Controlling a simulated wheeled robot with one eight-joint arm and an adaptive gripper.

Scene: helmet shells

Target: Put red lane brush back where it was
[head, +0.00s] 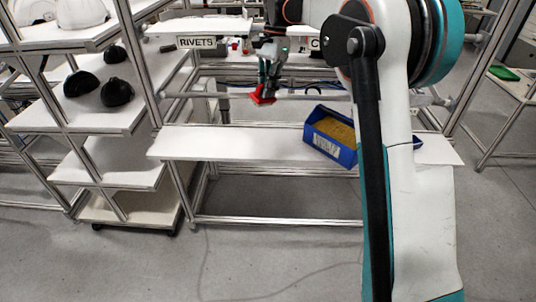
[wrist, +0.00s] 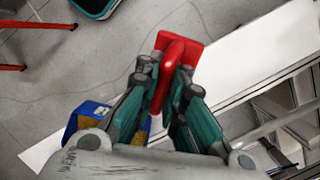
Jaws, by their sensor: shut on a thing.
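The red lane brush (head: 262,95) is held in my gripper (head: 268,72) above the white shelf, in the upper middle of the head view. In the wrist view the brush (wrist: 172,62) has a flat red head and a red handle. My gripper (wrist: 165,95) is shut on it, with one finger on each side. The brush hangs clear of the white shelf (head: 230,143) below. The lower part of the handle is partly hidden between the fingers.
A blue bin (head: 347,153) with yellowish contents stands at the shelf's right, beside my arm. A cart with black helmet shells (head: 117,92) is at the left. A RIVETS label (head: 197,42) marks the upper shelf. The shelf's left and middle are bare.

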